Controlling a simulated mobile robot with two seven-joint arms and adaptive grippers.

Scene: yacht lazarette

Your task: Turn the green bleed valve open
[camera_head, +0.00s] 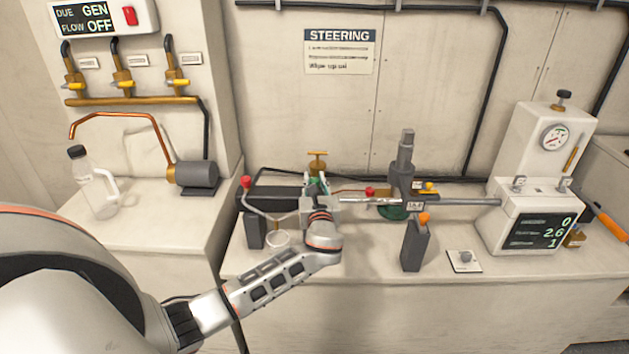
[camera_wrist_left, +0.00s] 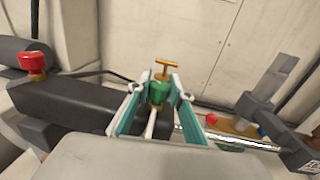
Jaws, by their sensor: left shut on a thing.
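The green bleed valve (camera_wrist_left: 158,92) shows as a green body between my fingertips in the left wrist view. My left gripper (camera_head: 317,182) comes in from the lower left in the head view and reaches over the bench fittings. It also shows in the left wrist view (camera_wrist_left: 158,88), its two teal-edged fingers shut on the green valve. In the head view the fingers mostly hide the valve. A brass T-handle (camera_head: 317,158) stands upright just behind the fingertips; it also shows in the left wrist view (camera_wrist_left: 166,65). My right gripper is not in view.
A steel rod (camera_head: 440,201) runs right from the ram, past a grey upright post (camera_head: 405,155). A gauge console (camera_head: 535,205) stands at right, a bottle (camera_head: 98,190) at left.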

